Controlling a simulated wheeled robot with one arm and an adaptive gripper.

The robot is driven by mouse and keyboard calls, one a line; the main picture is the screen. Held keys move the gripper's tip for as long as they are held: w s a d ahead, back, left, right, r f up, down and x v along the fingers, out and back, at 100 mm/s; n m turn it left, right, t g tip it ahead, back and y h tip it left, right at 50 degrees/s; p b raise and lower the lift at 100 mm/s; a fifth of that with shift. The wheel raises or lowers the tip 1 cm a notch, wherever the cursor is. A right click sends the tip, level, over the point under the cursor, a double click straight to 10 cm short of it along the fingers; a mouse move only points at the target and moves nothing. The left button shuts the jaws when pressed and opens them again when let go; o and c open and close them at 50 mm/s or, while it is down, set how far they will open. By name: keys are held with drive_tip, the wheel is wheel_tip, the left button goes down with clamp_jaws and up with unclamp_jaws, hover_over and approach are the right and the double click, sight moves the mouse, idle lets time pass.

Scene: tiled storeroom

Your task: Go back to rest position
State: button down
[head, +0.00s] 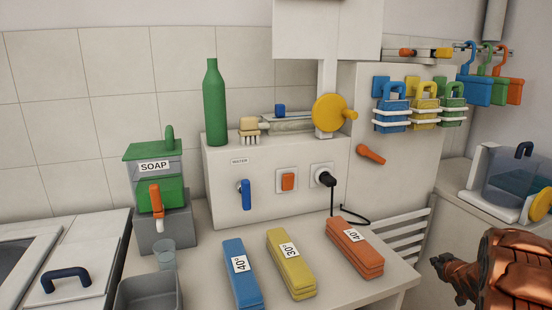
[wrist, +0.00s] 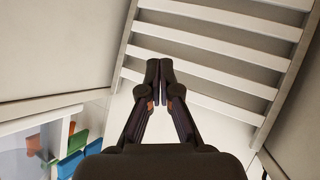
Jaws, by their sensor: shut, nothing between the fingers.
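My gripper (wrist: 159,80) is shut and empty in the wrist view, its two dark fingertips together in front of a white slatted rack. My copper-coloured arm shows at the lower right of the head view, to the right of the counter, with the fingertips not clearly seen there. My gripper touches nothing that I can see.
The white slatted rack (head: 402,237) is right of the counter (head: 205,262). Blue (head: 241,278), yellow (head: 289,268) and orange (head: 353,250) blocks lie on the counter. A soap dispenser (head: 155,170) and a green bottle (head: 214,105) stand behind. A clear container (head: 512,178) is at right.

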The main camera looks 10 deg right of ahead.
drive_tip(key=s+a+r+m+g+h+p, duration=0.1)
drive_tip(key=s+a+r+g+p, duration=0.25)
drive_tip(key=s+a+r, duration=0.5)
drive_tip(key=s+a+r+m+g+p, duration=0.2)
drive_tip(key=s+a+r+g+p, duration=0.3)
drive_tip(key=a+r, duration=0.55)
drive_tip(key=s+a+r+g+y+p, duration=0.1)
drive_tip(key=s+a+r+p, duration=0.1)
drive_tip(key=s+a, duration=0.6)
drive_tip(key=s+a+r+n+g+y+p, duration=0.1)
drive_tip(key=s+a+r+g+y+p, duration=0.1)
drive_tip(key=s+a, duration=0.6)
drive_tip(key=s+a+r+g+y+p, duration=0.1)
drive_tip(key=s+a+r, duration=0.3)
drive_tip(key=s, duration=1.2)
drive_tip(key=a+g+p, duration=0.1)
drive_tip(key=a, duration=0.3)
drive_tip(key=shift+s+r+n, duration=0.35)
drive_tip(key=shift+s+n, duration=0.05)
